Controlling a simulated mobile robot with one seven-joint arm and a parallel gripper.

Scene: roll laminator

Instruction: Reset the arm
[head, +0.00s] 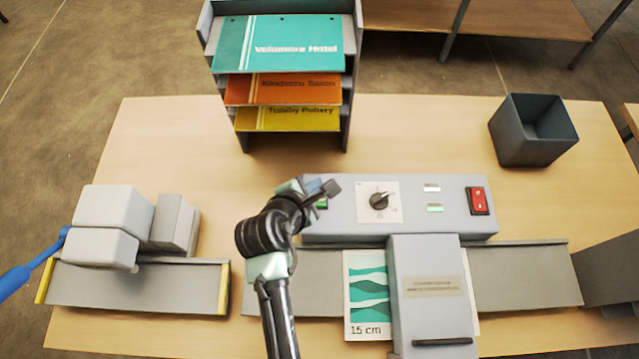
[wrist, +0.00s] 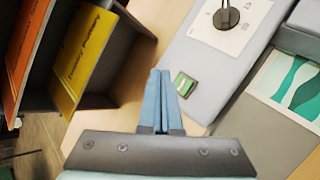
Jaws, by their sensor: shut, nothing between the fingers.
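My gripper (head: 323,188) is raised near the left end of the laminator's control panel (head: 345,211) in the head view. In the wrist view its blue fingers (wrist: 160,80) are together and empty, pointing past a green button (wrist: 184,86) on the panel. The panel carries a dial (head: 379,200), small lit indicators and a red switch (head: 479,201). A sheet with green waves marked "15 cm" (head: 366,330) lies partly under the laminator's grey cover (head: 433,310). My arm hides part of the panel's left end.
A rack (head: 347,120) with teal, orange and yellow cards stands behind. A dark open bin (head: 505,140) is at the back right. A trimmer with a blue handle (head: 22,278) and grey blocks stands left. The table (head: 420,130) is clear between rack and bin.

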